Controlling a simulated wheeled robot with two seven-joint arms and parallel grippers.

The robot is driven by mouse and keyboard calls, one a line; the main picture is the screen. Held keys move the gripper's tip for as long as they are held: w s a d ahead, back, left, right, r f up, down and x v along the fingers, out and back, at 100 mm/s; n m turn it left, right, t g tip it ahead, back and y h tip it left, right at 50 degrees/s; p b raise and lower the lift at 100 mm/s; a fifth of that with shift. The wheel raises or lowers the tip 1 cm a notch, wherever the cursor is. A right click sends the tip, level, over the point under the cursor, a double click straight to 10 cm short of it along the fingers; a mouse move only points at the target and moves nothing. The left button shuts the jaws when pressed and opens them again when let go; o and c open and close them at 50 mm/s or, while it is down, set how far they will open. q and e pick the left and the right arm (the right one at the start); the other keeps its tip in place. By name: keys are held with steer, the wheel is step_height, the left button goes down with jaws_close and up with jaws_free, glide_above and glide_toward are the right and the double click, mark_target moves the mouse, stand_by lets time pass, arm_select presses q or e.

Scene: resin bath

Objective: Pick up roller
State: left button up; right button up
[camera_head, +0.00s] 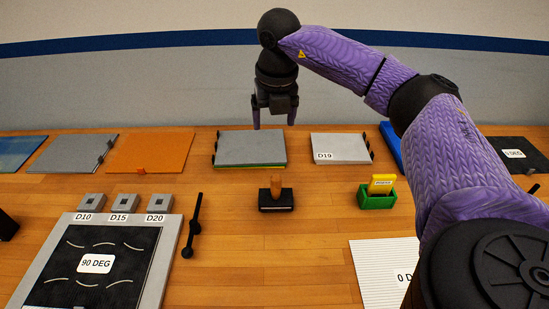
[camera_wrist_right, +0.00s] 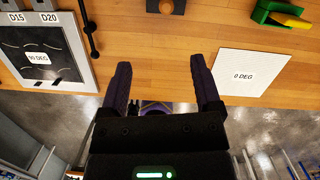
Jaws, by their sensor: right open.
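No part is labelled as the roller. A small dark piece with an upright wooden handle on a black block (camera_head: 276,198) stands mid-table, and a thin black rod with thicker ends (camera_head: 193,226) lies left of it. I cannot tell for certain which is the roller. In the right wrist view the dark block (camera_wrist_right: 166,6) is cut by the top edge, and the rod (camera_wrist_right: 89,32) shows at upper left. My right gripper (camera_head: 274,119) hangs fingers down, open and empty, above the back of the table. Its spread fingers show in the wrist view (camera_wrist_right: 160,66). My left gripper is not seen.
A grey frame with a 90 DEG plate (camera_head: 170,250) is at front left. A green holder with a yellow piece (camera_head: 377,201) stands right, behind a white 0 DEG sheet (camera_head: 372,272). Flat plates, including D19 (camera_head: 340,146), line the back. Bare wood surrounds the block.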

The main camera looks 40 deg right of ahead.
steer(key=b, duration=0.9)
glide_above(275, 184)
steer(key=f, duration=0.8)
steer(key=w+f, duration=0.1)
steer(key=f, duration=0.5)
steer(key=f+b, duration=0.1)
steer(key=f, duration=0.2)
steer(key=d+f+b, duration=0.1)
steer(key=f, duration=0.2)
steer(key=shift+f, duration=0.25)
steer(key=shift+d+f, duration=0.1)
steer(key=shift+f, duration=0.25)
steer(key=c, duration=0.9)
steer(key=shift+c, duration=1)
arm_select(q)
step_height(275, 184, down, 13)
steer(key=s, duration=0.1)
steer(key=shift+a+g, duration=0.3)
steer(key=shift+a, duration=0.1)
arm_select(e)
steer(key=shift+r, duration=0.1)
jaws_close()
